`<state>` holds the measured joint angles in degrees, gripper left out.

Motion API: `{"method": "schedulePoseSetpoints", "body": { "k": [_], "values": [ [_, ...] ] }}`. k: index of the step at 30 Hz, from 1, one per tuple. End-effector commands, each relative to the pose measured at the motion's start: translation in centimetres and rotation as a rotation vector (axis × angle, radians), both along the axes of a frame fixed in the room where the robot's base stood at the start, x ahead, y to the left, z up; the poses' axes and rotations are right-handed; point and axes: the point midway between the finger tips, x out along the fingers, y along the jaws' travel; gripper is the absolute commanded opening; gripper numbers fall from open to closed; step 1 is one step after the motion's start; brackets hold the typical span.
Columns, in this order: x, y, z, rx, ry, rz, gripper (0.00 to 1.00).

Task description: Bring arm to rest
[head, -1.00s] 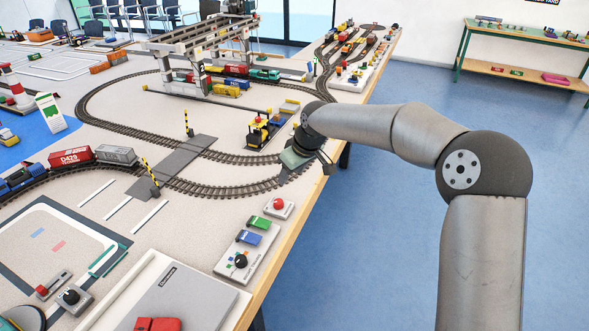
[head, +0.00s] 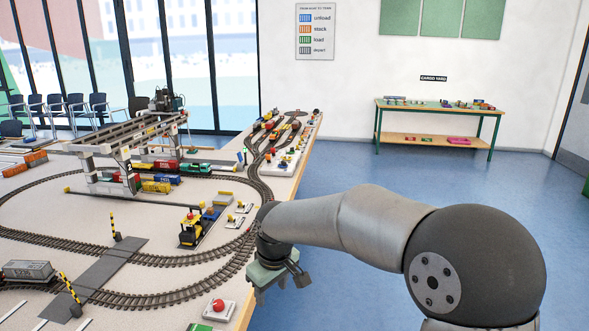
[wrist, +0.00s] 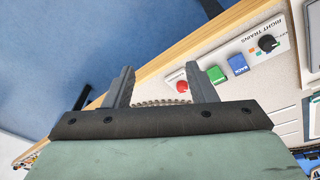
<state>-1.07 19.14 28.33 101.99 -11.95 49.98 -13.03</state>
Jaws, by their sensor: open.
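My gripper (head: 277,284) hangs at the table's right edge in the head view, at the end of my grey arm. In the wrist view my gripper (wrist: 160,88) shows two fingers spread apart with nothing between them. Curved track and the wooden table edge lie beyond the fingers. I cannot see it touching anything.
The train table (head: 150,208) carries a gantry crane (head: 128,142), a yellow-black locomotive (head: 195,228) and a red button (head: 218,305). A control panel (wrist: 262,55) shows in the wrist view. The blue floor (head: 330,170) is open to the right. A green-legged shelf table (head: 437,140) stands at the back wall.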

Motion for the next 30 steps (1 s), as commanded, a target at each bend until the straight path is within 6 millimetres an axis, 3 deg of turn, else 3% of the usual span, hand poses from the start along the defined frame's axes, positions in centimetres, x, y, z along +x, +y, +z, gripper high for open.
{"method": "schedulePoseSetpoints", "body": {
  "k": [1,3,7,9,12,15,19,30],
  "values": [
    [-2.5,-3.3,0.7,-0.039,0.008,-0.078,0.51],
    [-5.9,-7.5,1.0,-0.071,0.032,-0.196,0.51],
    [-13.0,-14.1,1.1,-0.084,0.076,-0.423,0.51],
    [-16.8,-16.7,0.8,-0.070,0.104,-0.534,0.51],
    [-21.3,-18.9,0.0,-0.039,0.141,-0.661,0.51],
    [-24.2,-20.0,-0.7,-0.009,0.168,-0.741,0.51],
    [-25.7,-20.4,-1.2,0.009,0.183,-0.783,0.51],
    [-25.7,-20.4,-1.2,0.009,0.183,-0.783,0.51]
  ]
}}
